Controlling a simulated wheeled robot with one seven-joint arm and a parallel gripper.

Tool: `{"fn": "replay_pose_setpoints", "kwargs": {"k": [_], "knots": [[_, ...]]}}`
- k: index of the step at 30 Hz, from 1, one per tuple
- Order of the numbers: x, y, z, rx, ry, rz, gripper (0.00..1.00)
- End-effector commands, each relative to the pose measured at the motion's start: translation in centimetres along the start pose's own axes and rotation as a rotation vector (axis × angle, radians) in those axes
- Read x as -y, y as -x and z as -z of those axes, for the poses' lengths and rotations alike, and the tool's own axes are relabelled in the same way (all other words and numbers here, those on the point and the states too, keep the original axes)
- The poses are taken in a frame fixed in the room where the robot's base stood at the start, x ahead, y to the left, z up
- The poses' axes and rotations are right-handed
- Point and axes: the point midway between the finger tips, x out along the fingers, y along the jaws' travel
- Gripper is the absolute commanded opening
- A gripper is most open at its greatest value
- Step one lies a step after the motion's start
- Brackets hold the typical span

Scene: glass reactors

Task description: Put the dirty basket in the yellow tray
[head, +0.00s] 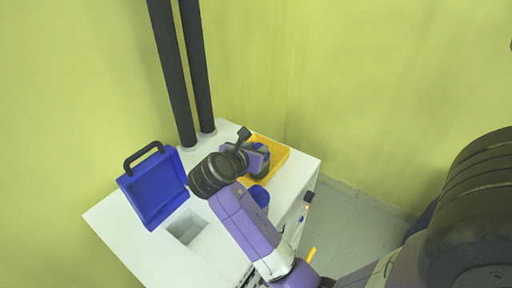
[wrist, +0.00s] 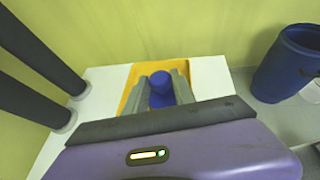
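The yellow tray (head: 275,158) lies on the far right part of the white cabinet top. It also shows in the wrist view (wrist: 127,88), behind and around my fingers. My gripper (wrist: 161,88) is over the tray, with one grey finger on each side of a blue round basket (wrist: 161,84). The basket fills the gap between the fingers, and the gripper looks shut on it. In the head view my gripper (head: 262,160) hides much of the basket and part of the tray. I cannot tell whether the basket touches the tray floor, or see any dirt on it.
A blue lid with a black handle (head: 152,188) stands open beside a square opening (head: 186,227) in the white top (head: 120,212). Two dark vertical pipes (head: 172,75) rise at the back. A blue barrel (wrist: 287,65) stands on the floor at the right.

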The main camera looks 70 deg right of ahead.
Motion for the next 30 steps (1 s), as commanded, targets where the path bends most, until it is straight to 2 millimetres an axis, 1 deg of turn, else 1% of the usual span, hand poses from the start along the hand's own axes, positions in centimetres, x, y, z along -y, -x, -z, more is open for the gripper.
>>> {"fn": "replay_pose_setpoints", "kwargs": {"k": [1,3,14,17,20,27,30], "knots": [[0.0,0.0,0.0,0.000,0.000,0.000,0.41],[0.0,0.0,0.0,0.000,0.000,0.000,0.52],[0.0,0.1,-0.2,0.000,-0.001,0.000,0.52],[-0.1,1.1,-0.3,0.001,0.001,-0.004,0.52],[-0.1,2.8,-0.3,0.001,0.001,-0.004,0.52],[-0.2,7.8,-0.3,0.001,0.000,-0.006,0.52],[-0.1,9.6,-0.3,0.000,0.000,-0.004,0.52]]}}
